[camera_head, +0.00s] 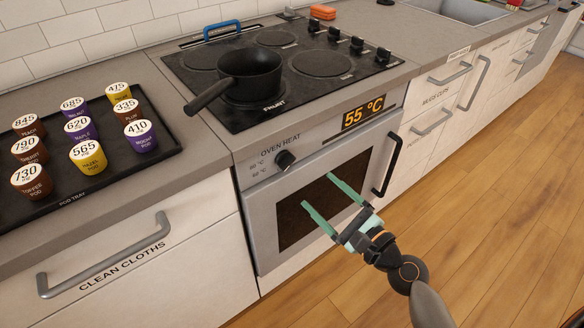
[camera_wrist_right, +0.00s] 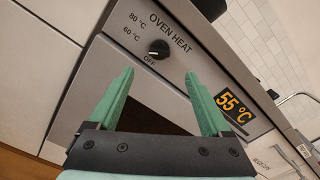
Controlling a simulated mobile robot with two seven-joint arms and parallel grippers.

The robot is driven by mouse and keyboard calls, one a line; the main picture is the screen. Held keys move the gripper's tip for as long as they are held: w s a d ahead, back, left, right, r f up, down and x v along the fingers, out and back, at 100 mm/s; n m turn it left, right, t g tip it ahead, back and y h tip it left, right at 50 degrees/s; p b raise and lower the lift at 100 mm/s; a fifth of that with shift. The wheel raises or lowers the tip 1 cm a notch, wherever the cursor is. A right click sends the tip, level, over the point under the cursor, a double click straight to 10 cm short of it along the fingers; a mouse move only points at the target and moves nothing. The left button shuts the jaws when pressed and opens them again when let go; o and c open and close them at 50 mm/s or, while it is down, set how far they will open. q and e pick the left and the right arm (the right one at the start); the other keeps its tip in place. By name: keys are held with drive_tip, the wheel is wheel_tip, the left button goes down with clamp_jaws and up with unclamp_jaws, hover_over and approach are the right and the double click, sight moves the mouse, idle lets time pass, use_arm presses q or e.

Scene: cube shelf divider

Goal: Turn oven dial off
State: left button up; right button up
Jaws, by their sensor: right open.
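The oven dial (camera_head: 285,160) is a black knob on the grey front panel, under the words OVEN HEAT. It also shows in the right wrist view (camera_wrist_right: 159,49), with the marks 80 °C, 60 °C and OFF around its left side and below. The display (camera_head: 363,112) reads 55 °C. My right gripper (camera_head: 325,194) is open and empty, in front of the oven door, below and right of the dial and apart from it. In the right wrist view its green fingers (camera_wrist_right: 164,90) are spread, with the dial beyond and between them. My left gripper is not in view.
The oven door handle (camera_head: 388,165) sticks out right of my right gripper. A black pot (camera_head: 250,75) stands on the hob above. A pod tray (camera_head: 160,152) with several pods lies on the left counter. The wooden floor (camera_head: 500,200) at right is clear.

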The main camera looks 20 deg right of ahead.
sight(290, 165)
drive_tip(key=x, duration=1.1)
drive_tip(key=shift+c, duration=0.4)
clamp_jaws()
drive_tip(key=shift+f, duration=0.1)
drive_tip(key=shift+n, duration=0.3)
drive_tip(key=n, duration=0.4)
drive_tip(key=shift+n, duration=0.4)
drive_tip(key=n, duration=0.4)
drive_tip(key=shift+n, duration=0.7)
